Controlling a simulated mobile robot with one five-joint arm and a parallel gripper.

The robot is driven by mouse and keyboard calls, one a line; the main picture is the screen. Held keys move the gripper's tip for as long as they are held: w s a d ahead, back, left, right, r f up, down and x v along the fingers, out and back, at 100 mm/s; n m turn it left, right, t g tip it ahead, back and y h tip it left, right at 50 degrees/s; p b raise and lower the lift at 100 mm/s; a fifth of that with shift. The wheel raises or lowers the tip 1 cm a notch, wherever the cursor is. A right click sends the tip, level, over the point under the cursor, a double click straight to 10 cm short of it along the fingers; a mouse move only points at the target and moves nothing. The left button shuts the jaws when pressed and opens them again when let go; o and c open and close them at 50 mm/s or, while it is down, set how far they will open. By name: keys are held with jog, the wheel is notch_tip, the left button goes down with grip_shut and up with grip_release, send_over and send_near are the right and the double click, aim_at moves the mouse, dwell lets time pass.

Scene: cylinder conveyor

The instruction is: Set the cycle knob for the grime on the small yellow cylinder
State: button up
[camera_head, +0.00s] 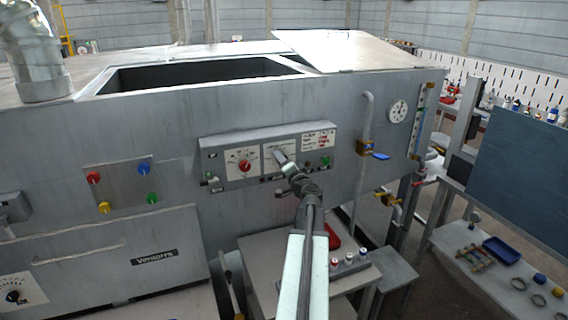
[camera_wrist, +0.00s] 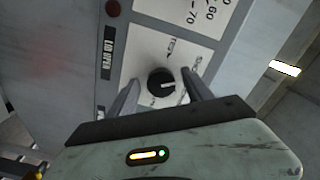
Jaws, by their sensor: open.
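In the wrist view a black knob (camera_wrist: 160,82) with a pale pointer line sits on a white plate (camera_wrist: 140,45) with printed words around it, too small to read surely. My gripper (camera_wrist: 163,88) is open, with one finger on each side of the knob; I cannot tell if they touch it. In the head view my gripper (camera_head: 280,156) is at the grey control panel (camera_head: 228,181), right of a red knob (camera_head: 245,166), and hides the black knob. A small yellow thing (camera_head: 558,292), perhaps the yellow cylinder, is at the lower right; its grime cannot be made out.
The panel is on a large grey machine (camera_head: 150,135) with an open top and raised lid (camera_head: 345,48). Coloured knobs are at left; a pipe with a blue-handled valve (camera_head: 375,155) is at right. A low table (camera_head: 265,255) stands below. A dark board (camera_head: 520,175) is far right.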

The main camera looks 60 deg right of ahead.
jog(key=v, duration=0.8)
jog(key=shift+w, duration=0.2)
jog(key=w+a+f+n+y, duration=0.2)
jog(key=w+a+n+y, duration=0.1)
jog(key=w+a, duration=0.4)
jog(key=w+a+f+n+y, duration=0.3)
jog(key=w+a+y, duration=0.1)
jog(key=w+a, duration=0.3)
jog(key=w+a+f+n+g+y, duration=0.1)
jog(key=w+a+f+n+y, duration=0.25)
jog(key=a, duration=0.65)
jog(key=w+a+f+n+g+y, duration=0.25)
jog(key=w+a, duration=0.25)
jog(key=a, duration=0.5)
jog(key=s+a+f+n+g+y, duration=0.1)
jog(key=a+f+n+g, duration=0.3)
jog(key=a, duration=0.6)
jog(key=a+f+g, duration=0.2)
jog(key=a+f, duration=0.3)
jog(key=a, duration=0.5)
jog(key=s+a+f+n+g+h, duration=0.3)
jog(key=s+a+g, duration=0.2)
jog(key=s+a, duration=0.2)
jog(key=a, duration=0.2)
jog(key=shift+s+a+f, duration=0.2)
jog(key=shift+a+f, duration=0.2)
